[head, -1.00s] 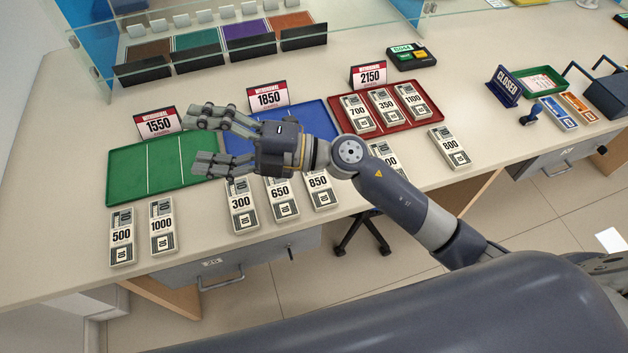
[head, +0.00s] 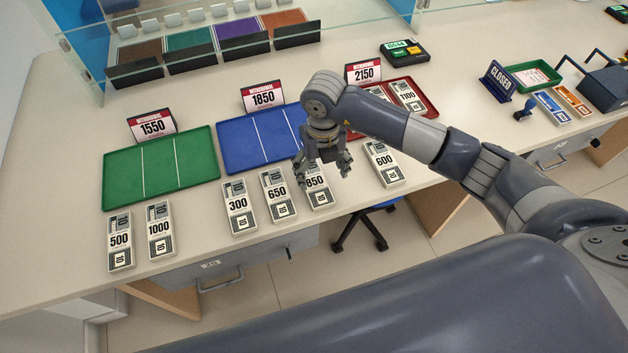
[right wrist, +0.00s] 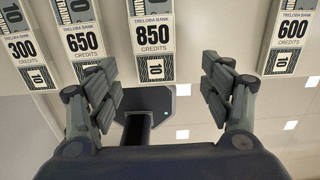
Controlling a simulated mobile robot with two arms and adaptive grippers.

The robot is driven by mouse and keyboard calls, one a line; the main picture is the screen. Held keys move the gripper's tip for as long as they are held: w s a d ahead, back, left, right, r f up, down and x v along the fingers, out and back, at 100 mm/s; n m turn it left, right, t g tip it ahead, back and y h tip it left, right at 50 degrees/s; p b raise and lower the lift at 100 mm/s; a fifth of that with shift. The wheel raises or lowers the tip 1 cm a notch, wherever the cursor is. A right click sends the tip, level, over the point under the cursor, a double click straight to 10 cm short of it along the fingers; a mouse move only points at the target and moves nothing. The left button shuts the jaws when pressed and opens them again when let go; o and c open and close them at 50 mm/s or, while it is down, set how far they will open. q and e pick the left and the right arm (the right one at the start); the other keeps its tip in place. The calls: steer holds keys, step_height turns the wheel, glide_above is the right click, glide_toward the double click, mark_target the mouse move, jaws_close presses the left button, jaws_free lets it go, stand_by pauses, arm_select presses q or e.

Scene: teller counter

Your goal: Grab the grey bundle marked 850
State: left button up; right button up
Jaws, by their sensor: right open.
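The grey bundle marked 850 (head: 318,192) lies on the counter's near edge, right of the 650 bundle (head: 278,195); its upper part is hidden behind my right gripper in the head view. My right gripper (head: 325,170) is open and points down above it. My left gripper is not in view.
Bundles marked 300 (head: 239,207) and 600 (head: 383,164) lie on either side along the edge; 500 (head: 120,242) and 1000 (head: 160,230) lie farther left. Green (head: 112,180), blue (head: 240,147) and red (head: 428,97) trays stand behind. A stool (head: 365,225) is below the edge.

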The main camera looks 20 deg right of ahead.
mark_target(317, 189)
steer(key=shift+f, duration=0.9)
steer(key=shift+w+a+f+p, duration=0.1)
steer(key=shift+a+f+p, duration=0.1)
steer(key=shift+f+p, duration=0.35)
steer(key=f, duration=0.2)
steer(key=f+p, duration=0.1)
steer(key=shift+w+a+f, duration=0.15)
steer(key=shift+a+f, duration=0.1)
steer(key=shift+f, duration=0.45)
steer(key=c, duration=1.2)
